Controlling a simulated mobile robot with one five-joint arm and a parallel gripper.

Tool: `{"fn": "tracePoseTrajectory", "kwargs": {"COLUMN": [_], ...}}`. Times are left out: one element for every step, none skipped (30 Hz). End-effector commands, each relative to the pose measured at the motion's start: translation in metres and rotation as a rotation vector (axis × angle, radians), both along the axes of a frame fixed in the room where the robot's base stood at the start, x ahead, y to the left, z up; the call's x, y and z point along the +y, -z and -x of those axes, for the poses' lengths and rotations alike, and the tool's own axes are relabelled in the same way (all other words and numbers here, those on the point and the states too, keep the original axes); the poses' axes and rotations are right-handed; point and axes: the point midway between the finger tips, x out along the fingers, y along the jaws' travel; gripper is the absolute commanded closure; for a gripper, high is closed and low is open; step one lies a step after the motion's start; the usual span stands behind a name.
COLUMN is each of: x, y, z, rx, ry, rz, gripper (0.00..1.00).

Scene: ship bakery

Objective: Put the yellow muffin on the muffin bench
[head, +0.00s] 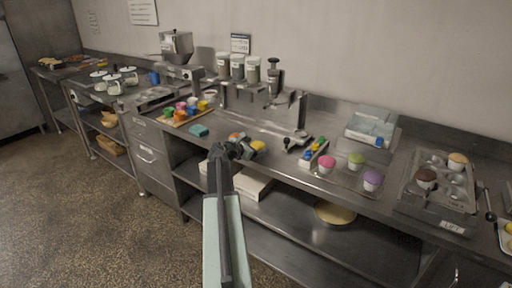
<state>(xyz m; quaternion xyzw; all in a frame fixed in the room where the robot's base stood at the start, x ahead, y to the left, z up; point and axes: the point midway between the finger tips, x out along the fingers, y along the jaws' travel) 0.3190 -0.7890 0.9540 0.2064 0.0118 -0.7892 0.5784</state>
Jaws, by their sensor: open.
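A muffin with a yellow-tan top (458,160) sits in the metal muffin tin (409,190) at the right, near a dark brown muffin (426,176). Pink (326,162), green (356,159) and purple (372,179) muffins stand on the steel bench (345,193) left of the tin. My gripper (244,150) is open over the bench's front edge, well left of these muffins. A small yellow item (258,146) and an orange one (236,137) lie right by it, partly hidden by it. I cannot tell what they are.
A tray of coloured pieces (183,114) and a teal block (198,130) lie left of my gripper. A steel dispenser stand (262,105) rises behind it. A clear-lidded box (371,127) stands behind the muffins. Shelves lie below the bench; the floor (90,225) at left is clear.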

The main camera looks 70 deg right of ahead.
Motion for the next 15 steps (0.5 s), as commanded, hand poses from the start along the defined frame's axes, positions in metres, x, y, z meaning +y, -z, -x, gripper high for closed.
{"fn": "tracePoseTrajectory", "kwargs": {"x": [0.002, 0.007, 0.014, 0.020, 0.027, 0.037, 0.044, 0.052, 0.061, 0.067, 0.074, 0.082, 0.087, 0.091, 0.097], "y": [-0.005, -0.006, -0.010, -0.012, -0.015, -0.019, -0.022, -0.025, -0.029, -0.031, -0.033, -0.036, -0.038, -0.039, -0.041], "z": [0.000, -0.001, -0.002, -0.004, -0.006, -0.008, -0.010, -0.012, -0.014, -0.016, -0.017, -0.020, -0.021, -0.022, -0.024], "rx": [0.000, 0.000, 0.001, 0.000, 0.000, 0.000, 0.000, 0.000, 0.000, 0.000, 0.001, 0.002, 0.001, 0.001, 0.000], "ry": [0.000, 0.000, 0.000, -0.001, -0.002, -0.002, -0.001, -0.001, -0.002, -0.002, -0.001, -0.002, -0.001, -0.001, 0.000], "rz": [0.000, 0.000, 0.000, -0.001, -0.001, -0.001, -0.001, -0.001, -0.001, -0.001, 0.000, 0.000, 0.000, 0.000, 0.000], "gripper": [0.17, 0.17, 0.17, 0.17, 0.17, 0.17, 0.17, 0.17, 0.17, 0.17, 0.17, 0.17, 0.17, 0.17, 0.17]}}
